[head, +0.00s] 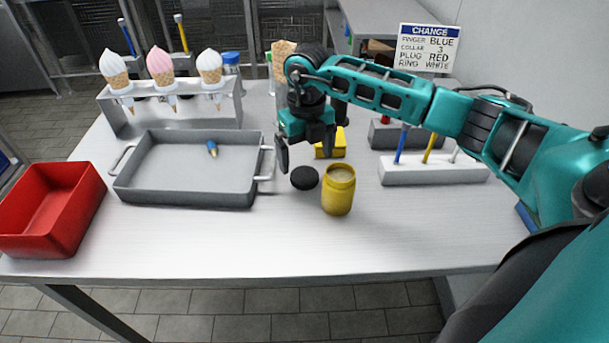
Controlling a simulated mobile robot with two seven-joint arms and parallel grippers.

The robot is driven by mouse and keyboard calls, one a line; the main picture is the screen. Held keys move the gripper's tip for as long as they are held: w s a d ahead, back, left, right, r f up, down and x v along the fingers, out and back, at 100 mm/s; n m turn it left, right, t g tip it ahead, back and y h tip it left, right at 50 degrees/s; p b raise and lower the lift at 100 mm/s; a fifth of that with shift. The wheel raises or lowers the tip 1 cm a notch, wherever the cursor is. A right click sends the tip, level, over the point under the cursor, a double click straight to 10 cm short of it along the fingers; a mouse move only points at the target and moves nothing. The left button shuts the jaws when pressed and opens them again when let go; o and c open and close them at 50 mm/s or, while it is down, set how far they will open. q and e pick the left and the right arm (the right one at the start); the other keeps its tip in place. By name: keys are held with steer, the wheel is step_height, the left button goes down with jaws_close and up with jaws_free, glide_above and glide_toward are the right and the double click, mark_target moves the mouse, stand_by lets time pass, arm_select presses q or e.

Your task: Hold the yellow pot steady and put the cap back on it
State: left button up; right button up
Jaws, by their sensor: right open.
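The yellow pot (338,192) stands upright and uncapped on the table, with pale contents showing at its open mouth. The black cap (305,178) lies on the table just left of the pot, apart from it. My right gripper (306,152) is open and empty, pointing down above and behind the cap. Its teal arm reaches in from the right. My left gripper is not in view.
A grey tray (128,186) with a small blue piece and a red bin (52,242) stand at left. Ice cream cones fill a rack (120,118) behind. A yellow block (330,149) and a white peg block (432,176) sit near the pot. The table's front is clear.

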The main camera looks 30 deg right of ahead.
mark_target(305, 175)
steer(key=f, duration=0.5)
steer(key=shift+w+f, duration=0.1)
steer(key=shift+w, duration=0.15)
steer(key=shift+c, duration=0.5)
steer(key=c, duration=1)
step_height(305, 175, up, 20)
steer(key=shift+r+p, duration=0.1)
steer(key=shift+p, duration=0.35)
